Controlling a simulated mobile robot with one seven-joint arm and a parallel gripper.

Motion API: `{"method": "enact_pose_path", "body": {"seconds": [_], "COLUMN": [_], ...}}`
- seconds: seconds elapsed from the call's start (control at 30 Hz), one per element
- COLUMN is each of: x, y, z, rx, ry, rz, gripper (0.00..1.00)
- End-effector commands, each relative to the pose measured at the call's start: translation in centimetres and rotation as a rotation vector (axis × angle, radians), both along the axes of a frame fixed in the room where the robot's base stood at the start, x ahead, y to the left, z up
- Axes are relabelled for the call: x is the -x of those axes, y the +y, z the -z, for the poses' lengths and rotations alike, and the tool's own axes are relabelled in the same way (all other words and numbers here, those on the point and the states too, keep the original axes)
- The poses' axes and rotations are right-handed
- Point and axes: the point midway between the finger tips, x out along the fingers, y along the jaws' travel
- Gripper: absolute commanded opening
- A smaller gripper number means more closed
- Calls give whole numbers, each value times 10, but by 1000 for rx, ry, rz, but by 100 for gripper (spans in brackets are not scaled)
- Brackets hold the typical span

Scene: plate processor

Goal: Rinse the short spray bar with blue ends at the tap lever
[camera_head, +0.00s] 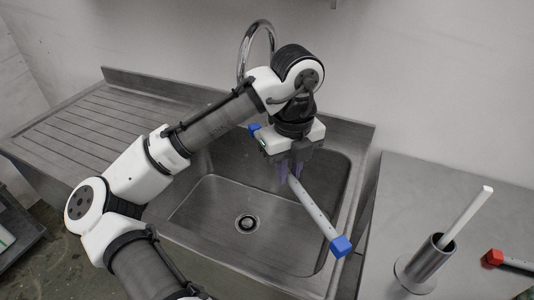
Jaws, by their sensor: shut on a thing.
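My gripper (290,170) points down over the right part of the sink basin and is shut on the short spray bar (314,212). The bar is a grey tube with small holes along it. It slants from behind the gripper toward the front right. One blue end (341,246) shows at the sink's right edge, and another blue piece (254,128) shows behind the gripper at the upper left. The middle of the bar is hidden by the gripper. The chrome tap spout (257,40) arches behind my arm. The tap lever cannot be made out.
The steel sink (215,215) has a drain in its floor and a ribbed drainboard (75,125) at left. On the right counter (400,200), a metal holder (428,262) holds an upright white rod (465,215). A bar with a red end (493,257) lies beside it.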

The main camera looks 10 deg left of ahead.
Motion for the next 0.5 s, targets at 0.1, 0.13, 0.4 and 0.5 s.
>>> {"method": "enact_pose_path", "body": {"seconds": [0.1, 0.13, 0.4, 0.5], "x": [0, 0, 10, 15], "y": [0, 0, -10, -16], "z": [0, 0, -16, -22], "rx": [0, 0, 1, 1], "ry": [0, 0, -1, -1], "rz": [0, 0, 3, 3], "gripper": [0, 0, 0, 0]}}
